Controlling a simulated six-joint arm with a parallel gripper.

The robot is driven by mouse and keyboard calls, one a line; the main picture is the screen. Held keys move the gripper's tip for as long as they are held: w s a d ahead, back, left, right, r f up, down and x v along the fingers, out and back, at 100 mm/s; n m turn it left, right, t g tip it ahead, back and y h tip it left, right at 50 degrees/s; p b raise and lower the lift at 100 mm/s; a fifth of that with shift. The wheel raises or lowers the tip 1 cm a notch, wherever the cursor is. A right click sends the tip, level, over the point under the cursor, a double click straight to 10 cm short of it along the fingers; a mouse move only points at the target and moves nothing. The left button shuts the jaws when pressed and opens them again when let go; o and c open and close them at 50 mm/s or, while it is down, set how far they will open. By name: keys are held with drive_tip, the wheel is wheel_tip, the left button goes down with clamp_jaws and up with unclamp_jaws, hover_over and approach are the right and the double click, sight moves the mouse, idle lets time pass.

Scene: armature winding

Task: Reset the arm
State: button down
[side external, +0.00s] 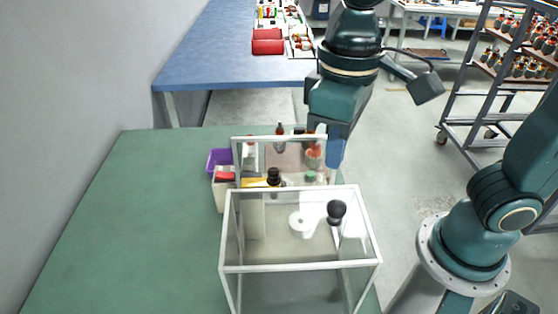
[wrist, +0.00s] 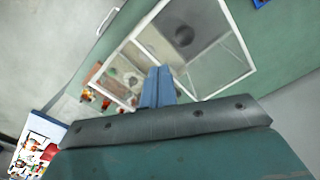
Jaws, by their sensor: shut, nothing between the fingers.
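My gripper (side external: 335,152) shows in the side external view with its blue fingers pointing down, at the back right edge of the clear-walled, white-framed case. In the wrist view the blue fingers (wrist: 157,86) are together with nothing between them, so the gripper is shut and empty. The teal arm above it is raised over the far end of the green table. The fingers overlap the case's rear frame in both views; I cannot tell whether they touch it.
The white-framed case (side external: 301,267) stands on the green table (side external: 120,230). Inside are a black knob (side external: 336,210) and a white round part (side external: 299,222). Behind are a purple bin (side external: 218,159) and several small parts. The table's left side is clear. A rack (side external: 487,121) stands right.

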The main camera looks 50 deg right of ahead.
drive_tip(key=shift+w+d+r, duration=0.15)
drive_tip(key=shift+r, duration=0.5)
drive_tip(key=s+d+m+t, duration=0.1)
drive_tip(key=s+d+t, duration=0.1)
drive_tip(key=d, duration=0.6)
drive_tip(key=s+d+f+m+t, duration=0.1)
drive_tip(key=s+d+m+t, duration=0.1)
drive_tip(key=d, duration=0.7)
drive_tip(key=shift+f+t, duration=0.15)
drive_tip(key=shift+t, duration=0.65)
